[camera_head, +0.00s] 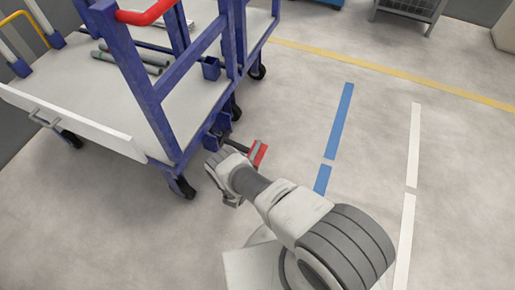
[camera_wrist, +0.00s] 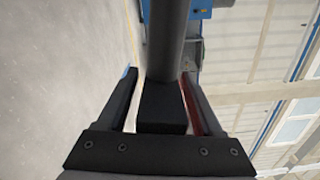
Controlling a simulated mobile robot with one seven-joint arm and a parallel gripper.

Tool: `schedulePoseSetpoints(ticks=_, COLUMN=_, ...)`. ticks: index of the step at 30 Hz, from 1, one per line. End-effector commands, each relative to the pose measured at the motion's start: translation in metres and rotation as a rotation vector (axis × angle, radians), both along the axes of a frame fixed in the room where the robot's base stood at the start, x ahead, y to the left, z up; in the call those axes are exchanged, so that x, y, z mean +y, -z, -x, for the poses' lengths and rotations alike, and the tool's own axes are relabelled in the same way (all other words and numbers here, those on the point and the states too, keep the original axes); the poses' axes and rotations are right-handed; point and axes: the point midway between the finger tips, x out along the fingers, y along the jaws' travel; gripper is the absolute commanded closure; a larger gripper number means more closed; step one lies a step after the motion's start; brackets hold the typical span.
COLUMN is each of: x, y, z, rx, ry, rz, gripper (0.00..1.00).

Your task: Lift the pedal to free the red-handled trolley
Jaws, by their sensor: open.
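The trolley has a blue frame (camera_head: 150,90), and its red handle (camera_head: 147,14) is at the top left of the head view. The pedal (camera_head: 258,153) is a red plate low at the trolley's right end, close to the floor. My gripper (camera_head: 232,200) is low beside the pedal, partly hidden by my own wrist. In the wrist view my gripper (camera_wrist: 158,76) is open, with a dark bar (camera_wrist: 165,40) and dark block between its fingers. A red strip (camera_wrist: 190,103) shows along the right finger. I cannot tell whether the fingers touch the pedal.
Grey-green pipes (camera_head: 130,62) lie on the trolley's white deck (camera_head: 75,95). The trolley's black caster (camera_head: 184,187) is left of my gripper. A second trolley part stands behind. Open floor with blue (camera_head: 340,120) and white (camera_head: 413,145) lines lies to the right.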

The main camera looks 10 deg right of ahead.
Motion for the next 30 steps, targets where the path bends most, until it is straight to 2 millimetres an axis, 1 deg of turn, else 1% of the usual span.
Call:
schedulePoseSetpoints(ticks=7, x=0.0001, y=0.0000, z=0.0000, rx=0.000, ry=0.000, rz=0.000, gripper=0.32)
schedulePoseSetpoints(ticks=8, x=0.0001, y=0.0000, z=0.0000, rx=0.000, ry=0.000, rz=0.000, gripper=0.36)
schedulePoseSetpoints(ticks=9, x=0.0002, y=0.0001, z=0.0000, rx=0.000, ry=0.000, rz=0.000, gripper=0.43)
schedulePoseSetpoints(ticks=11, x=0.0002, y=0.0001, z=0.0000, rx=0.000, ry=0.000, rz=0.000, gripper=0.54)
schedulePoseSetpoints(ticks=12, x=0.0001, y=0.0000, z=0.0000, rx=0.000, ry=0.000, rz=0.000, gripper=0.61)
schedulePoseSetpoints(ticks=14, x=0.0002, y=0.0001, z=0.0000, rx=0.000, ry=0.000, rz=0.000, gripper=0.72)
schedulePoseSetpoints(ticks=18, x=0.0001, y=0.0000, z=0.0000, rx=0.000, ry=0.000, rz=0.000, gripper=0.97)
schedulePoseSetpoints(ticks=19, x=0.0001, y=0.0000, z=0.0000, rx=0.000, ry=0.000, rz=0.000, gripper=1.00)
schedulePoseSetpoints(ticks=30, x=0.0000, y=-0.0001, z=-0.0001, rx=0.000, ry=0.000, rz=0.000, gripper=1.00)
